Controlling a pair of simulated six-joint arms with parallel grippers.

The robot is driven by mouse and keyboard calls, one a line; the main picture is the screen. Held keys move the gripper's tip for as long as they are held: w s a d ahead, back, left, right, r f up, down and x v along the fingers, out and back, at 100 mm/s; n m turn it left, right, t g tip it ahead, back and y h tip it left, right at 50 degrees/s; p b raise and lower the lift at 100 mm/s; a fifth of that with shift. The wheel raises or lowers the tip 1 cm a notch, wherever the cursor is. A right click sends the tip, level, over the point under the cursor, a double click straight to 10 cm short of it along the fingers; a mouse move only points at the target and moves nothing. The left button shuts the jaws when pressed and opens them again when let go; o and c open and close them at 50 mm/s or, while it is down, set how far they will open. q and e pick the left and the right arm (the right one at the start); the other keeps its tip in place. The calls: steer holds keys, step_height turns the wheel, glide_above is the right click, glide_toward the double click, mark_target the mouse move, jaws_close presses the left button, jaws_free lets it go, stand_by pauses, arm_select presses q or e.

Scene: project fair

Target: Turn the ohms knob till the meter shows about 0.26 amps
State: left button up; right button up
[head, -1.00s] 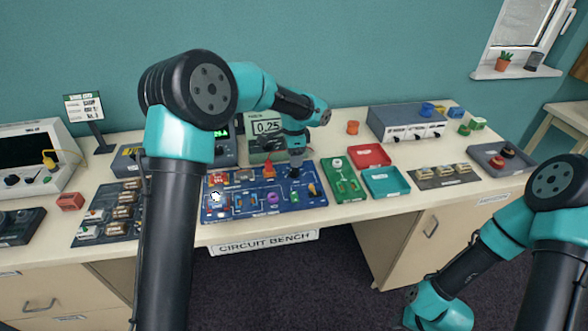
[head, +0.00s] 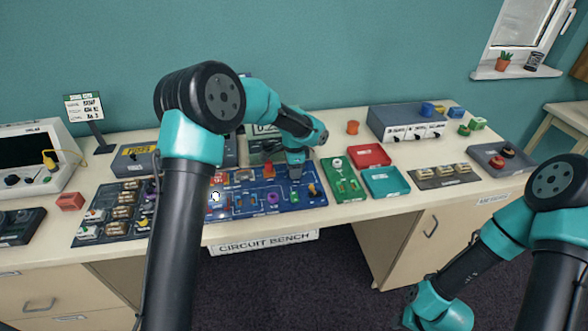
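The blue circuit board (head: 232,211) lies on the bench with coloured parts on it. My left gripper (head: 295,178) points down at the board's right part. Its fingers are small and dark here, and I cannot tell whether they are shut on anything. I cannot make out the ohms knob; the gripper may be covering it. The meter (head: 254,150) stands behind the board. My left arm covers most of its screen, so I cannot read the number now. My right arm hangs at the lower right, off the bench, and its gripper is out of view.
A green board (head: 345,186), a red tray (head: 369,156) and a teal tray (head: 386,181) lie right of the circuit board. A grey-blue box with knobs (head: 405,124) stands behind them. A dark rack of parts (head: 118,207) is at the left.

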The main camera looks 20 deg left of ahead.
arm_select(q)
steer(key=c, duration=0.5)
steer(key=shift+n, duration=0.7)
steer(key=o, duration=0.9)
steer(key=shift+r, duration=0.15)
step_height(320, 180, up, 17)
steer(key=shift+r, duration=0.1)
